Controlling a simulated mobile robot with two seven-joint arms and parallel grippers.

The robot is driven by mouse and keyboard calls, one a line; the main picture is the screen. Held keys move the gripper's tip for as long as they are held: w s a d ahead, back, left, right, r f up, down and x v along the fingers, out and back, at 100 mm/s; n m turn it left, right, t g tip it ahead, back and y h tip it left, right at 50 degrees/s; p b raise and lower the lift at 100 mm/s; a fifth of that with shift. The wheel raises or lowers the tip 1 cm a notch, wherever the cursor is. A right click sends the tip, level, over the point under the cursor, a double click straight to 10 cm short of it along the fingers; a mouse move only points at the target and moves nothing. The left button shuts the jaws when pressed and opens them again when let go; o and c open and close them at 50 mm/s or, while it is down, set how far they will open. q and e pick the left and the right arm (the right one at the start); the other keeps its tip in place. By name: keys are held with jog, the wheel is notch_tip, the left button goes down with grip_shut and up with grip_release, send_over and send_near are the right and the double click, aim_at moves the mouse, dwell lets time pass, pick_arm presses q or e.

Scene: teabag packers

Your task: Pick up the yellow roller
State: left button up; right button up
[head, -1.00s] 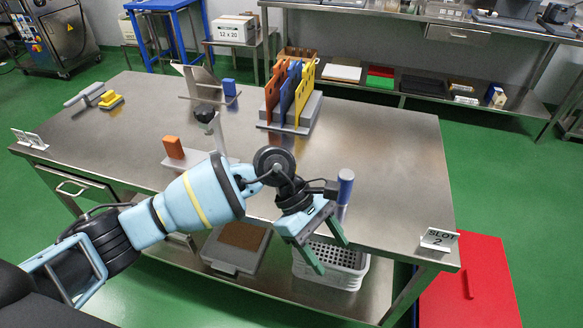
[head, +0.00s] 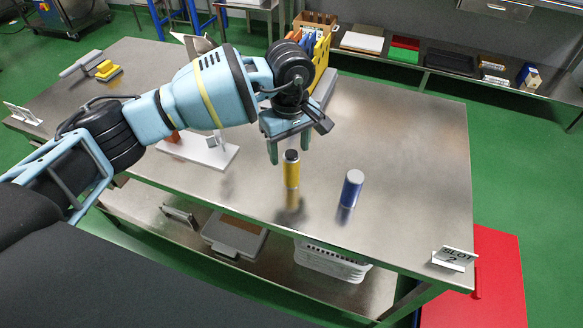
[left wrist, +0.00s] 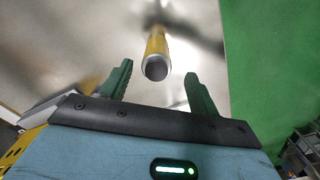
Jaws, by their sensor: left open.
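The yellow roller (head: 291,172) stands upright on the steel table (head: 400,150), with a dark top end. In the left wrist view the yellow roller (left wrist: 157,48) shows ahead, its round end facing the camera, between the lines of the two fingers. My left gripper (head: 289,152) is open and empty, with its fingers pointing down just above and behind the roller's top in the head view. Its green fingers (left wrist: 160,84) stand apart on either side of the roller in the wrist view. My right gripper is not in view.
A blue roller (head: 352,188) stands upright to the right of the yellow one. A white board (head: 215,154) lies left, partly under my arm. A rack with yellow and blue panels (head: 322,55) stands behind the gripper. The table's right side is clear; a SLOT 2 sign (head: 454,258) marks the front right corner.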

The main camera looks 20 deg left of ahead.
aim_at(291, 170)
pick_arm(q)
jog(key=shift+w+d+f+p, duration=0.1)
jog(key=shift+f+p, duration=0.05)
jog(key=shift+f, duration=1.15)
jog(key=shift+w+d+f+p, duration=0.1)
jog(key=shift+f+p, duration=0.05)
jog(key=shift+f, duration=1.15)
jog(key=shift+s, duration=0.1)
